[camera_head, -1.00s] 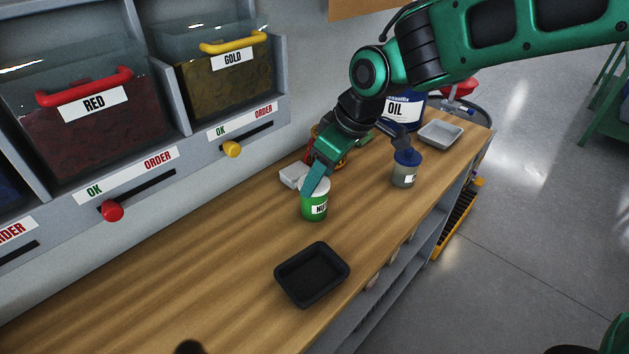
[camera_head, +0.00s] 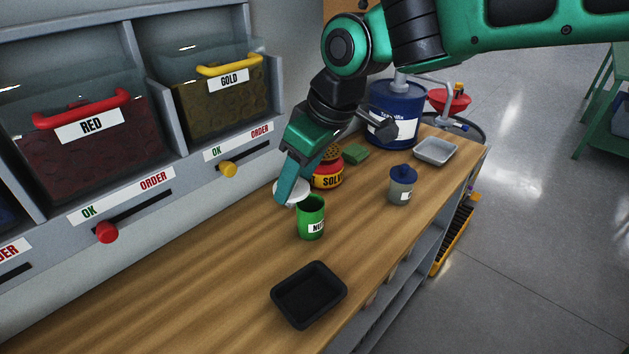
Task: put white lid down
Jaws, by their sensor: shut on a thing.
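My gripper (camera_head: 288,190) is shut on the white lid (camera_head: 297,195). The gripper's fingers hide part of the lid. The lid is just left of and behind the green can (camera_head: 311,219), near the wall side of the bench. Whether the lid touches the bench is hard to tell. The green can stands upright with its top open, and its white label is partly readable. The lid is clear of the can's rim or only just beside it in the picture.
A black tray (camera_head: 309,295) is at the front of the wooden bench (camera_head: 190,285). The bench's left stretch is clear.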

